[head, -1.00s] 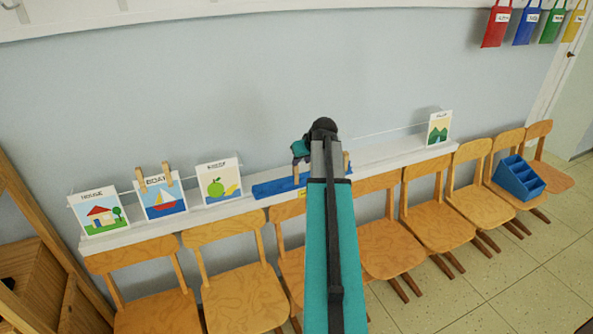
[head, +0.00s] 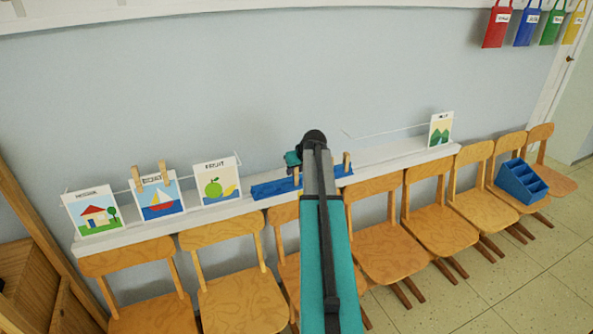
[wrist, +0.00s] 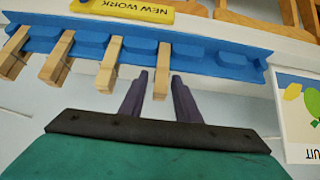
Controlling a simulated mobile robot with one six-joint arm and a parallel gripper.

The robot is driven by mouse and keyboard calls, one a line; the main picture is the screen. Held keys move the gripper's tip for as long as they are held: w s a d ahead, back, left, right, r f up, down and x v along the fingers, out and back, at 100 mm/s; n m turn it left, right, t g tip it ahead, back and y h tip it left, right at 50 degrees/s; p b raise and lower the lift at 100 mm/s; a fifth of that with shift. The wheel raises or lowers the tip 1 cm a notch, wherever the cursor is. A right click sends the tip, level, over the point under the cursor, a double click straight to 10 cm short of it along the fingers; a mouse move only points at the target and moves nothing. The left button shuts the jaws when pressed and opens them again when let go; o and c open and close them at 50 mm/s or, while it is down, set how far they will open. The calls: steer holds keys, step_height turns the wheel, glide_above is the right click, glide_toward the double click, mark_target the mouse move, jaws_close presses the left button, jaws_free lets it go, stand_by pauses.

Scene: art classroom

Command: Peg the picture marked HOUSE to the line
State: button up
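The HOUSE picture (head: 92,212) stands at the left end of the white ledge, with no peg visible on it. The thin line (head: 390,131) runs above the ledge; my arm hides its middle. In the wrist view several wooden pegs stand along a blue rack (wrist: 215,62). My gripper (wrist: 160,75) is open, with its dark fingertips on either side of the end peg (wrist: 162,72) nearest the fruit picture. A gap shows beside the peg, so it is not gripped. In the head view my arm covers the gripper and part of the rack.
The boat picture (head: 157,203) has two pegs at its top edge. The fruit picture (head: 215,186) stands right of it, and a hills picture (head: 440,131) at the ledge's (head: 385,158) right end. Wooden chairs (head: 240,300) line the front. A yellow NEW WORK label (wrist: 125,8) is by the rack.

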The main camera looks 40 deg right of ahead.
steer(key=shift+c, duration=0.5)
steer(key=c, duration=0.6)
steer(key=shift+c, duration=0.2)
steer(key=shift+r, duration=0.2)
steer(key=shift+r+p, duration=1.3)
steer(key=shift+r, duration=1.6)
steer(key=shift+s, duration=0.1)
steer(key=shift+s+a+r, duration=0.15)
steer(key=shift+s+a, duration=0.15)
steer(key=shift+s, duration=0.45)
steer(key=shift+s+a+r, duration=0.2)
steer(key=shift+s+a, duration=0.15)
steer(key=shift+s, duration=0.35)
steer(key=shift+s+a+r, duration=0.15)
steer(key=shift+s+a, duration=0.15)
steer(key=shift+s, duration=0.45)
